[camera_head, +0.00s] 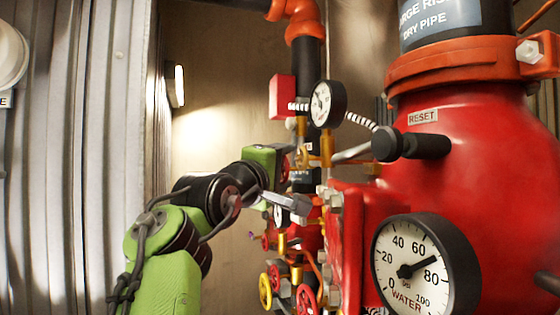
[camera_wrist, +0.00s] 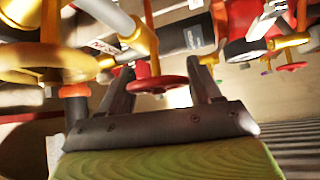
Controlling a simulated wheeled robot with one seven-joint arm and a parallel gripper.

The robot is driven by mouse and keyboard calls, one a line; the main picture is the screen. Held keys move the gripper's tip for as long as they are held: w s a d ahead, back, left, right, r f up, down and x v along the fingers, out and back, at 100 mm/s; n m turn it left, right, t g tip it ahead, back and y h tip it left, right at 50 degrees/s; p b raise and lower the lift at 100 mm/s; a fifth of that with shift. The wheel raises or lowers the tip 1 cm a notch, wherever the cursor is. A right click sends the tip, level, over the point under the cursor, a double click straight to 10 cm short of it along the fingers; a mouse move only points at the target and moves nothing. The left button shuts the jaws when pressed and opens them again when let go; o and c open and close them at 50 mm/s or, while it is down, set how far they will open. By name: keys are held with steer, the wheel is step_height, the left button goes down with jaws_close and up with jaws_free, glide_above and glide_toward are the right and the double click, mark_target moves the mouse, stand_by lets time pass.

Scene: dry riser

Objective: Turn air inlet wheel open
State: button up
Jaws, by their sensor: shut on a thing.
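In the wrist view, a red handwheel (camera_wrist: 158,85) on a brass stem sits between the two grey fingers of my gripper (camera_wrist: 160,70). The fingers straddle the wheel and are shut on it, one at each side. A small white label (camera_wrist: 103,47) shows beside the brass valve, too blurred to read surely. In the head view, my green hand is at the piping left of the big red valve body (camera_head: 460,190). A sliver of a red wheel (camera_head: 285,165) shows at its far side. The fingers are mostly hidden there.
A yellow wheel (camera_head: 265,291) and a red wheel (camera_head: 307,300) sit lower down. A water gauge (camera_head: 412,268), a small gauge (camera_head: 322,104) and a black reset knob (camera_head: 410,145) crowd the right. A large yellow wheel (camera_wrist: 45,62) is close left in the wrist view. Corrugated wall (camera_head: 90,150) stands left.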

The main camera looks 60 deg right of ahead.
steer(key=shift+s+d+n+y, duration=0.1)
steer(key=shift+s+n+y, duration=0.1)
steer(key=shift+n+y, duration=0.25)
stand_by(0.3)
steer(key=o, duration=0.7)
steer(key=shift+c, duration=0.2)
steer(key=o, duration=0.3)
steer(key=shift+s+d+f, duration=0.1)
steer(key=shift+s+d, duration=0.05)
steer(key=shift+d, duration=0.1)
steer(key=shift+w+a, duration=0.2)
steer(key=shift+a, duration=0.1)
steer(key=a+f+b, duration=0.1)
steer(key=a+b, duration=0.5)
steer(key=a, duration=0.9)
steer(key=shift+a+f, duration=0.15)
steer(key=shift+f, duration=0.1)
steer(key=shift+s, duration=0.1)
steer(key=shift+c, duration=0.2)
